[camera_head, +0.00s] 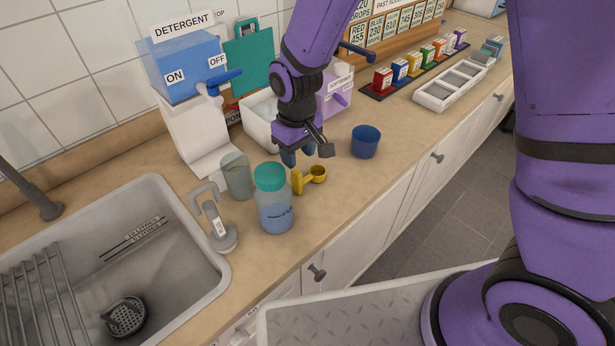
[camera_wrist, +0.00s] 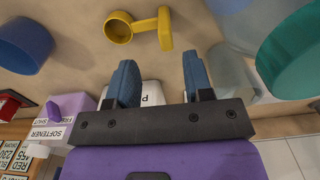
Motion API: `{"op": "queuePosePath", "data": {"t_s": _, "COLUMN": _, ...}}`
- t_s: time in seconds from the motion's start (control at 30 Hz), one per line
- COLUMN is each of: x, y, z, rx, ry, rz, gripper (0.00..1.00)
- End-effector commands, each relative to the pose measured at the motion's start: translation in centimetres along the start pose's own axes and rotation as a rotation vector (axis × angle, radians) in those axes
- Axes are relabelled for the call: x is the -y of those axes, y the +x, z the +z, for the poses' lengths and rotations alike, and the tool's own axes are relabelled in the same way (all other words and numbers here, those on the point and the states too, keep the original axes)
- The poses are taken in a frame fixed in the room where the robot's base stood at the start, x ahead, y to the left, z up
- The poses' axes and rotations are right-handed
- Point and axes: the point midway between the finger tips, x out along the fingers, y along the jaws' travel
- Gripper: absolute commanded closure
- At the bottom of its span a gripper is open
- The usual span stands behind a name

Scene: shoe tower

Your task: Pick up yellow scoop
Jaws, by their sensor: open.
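The yellow scoop (camera_head: 309,178) lies on the counter just right of the teal-lidded jar, its round cup toward the blue cup. In the wrist view the scoop (camera_wrist: 119,28) is near the top, its cup at left and its handle with an upright end piece at right. My gripper (camera_head: 304,156) is above the counter, behind the scoop in the head view. In the wrist view my gripper (camera_wrist: 159,72) has its two blue fingers apart with nothing between them. The scoop is just beyond the fingertips, not touched as far as I can see.
The teal-lidded jar (camera_head: 274,200) and a grey clear beaker (camera_head: 236,176) stand close left of the scoop. A blue cup (camera_head: 365,141) stands to its right. The detergent dispenser (camera_head: 190,90) is behind, the sink (camera_head: 120,260) at left. The counter's front edge is near.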

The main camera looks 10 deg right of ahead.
Motion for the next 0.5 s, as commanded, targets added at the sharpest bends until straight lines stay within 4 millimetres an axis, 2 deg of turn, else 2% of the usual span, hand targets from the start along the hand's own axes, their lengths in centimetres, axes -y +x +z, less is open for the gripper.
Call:
{"op": "queuePosePath", "data": {"t_s": 0.1, "x": 0.0, "y": 1.6, "z": 0.0, "rx": 0.002, "ry": 0.0, "rz": 0.0, "gripper": 0.53}}
{"op": "queuePosePath", "data": {"t_s": 0.37, "x": 0.2, "y": 3.3, "z": 0.0, "rx": 0.001, "ry": -0.001, "rz": 0.0, "gripper": 0.53}}
{"op": "queuePosePath", "data": {"t_s": 0.5, "x": 0.7, "y": 5.2, "z": 0.1, "rx": 0.003, "ry": -0.001, "rz": 0.001, "gripper": 0.53}}
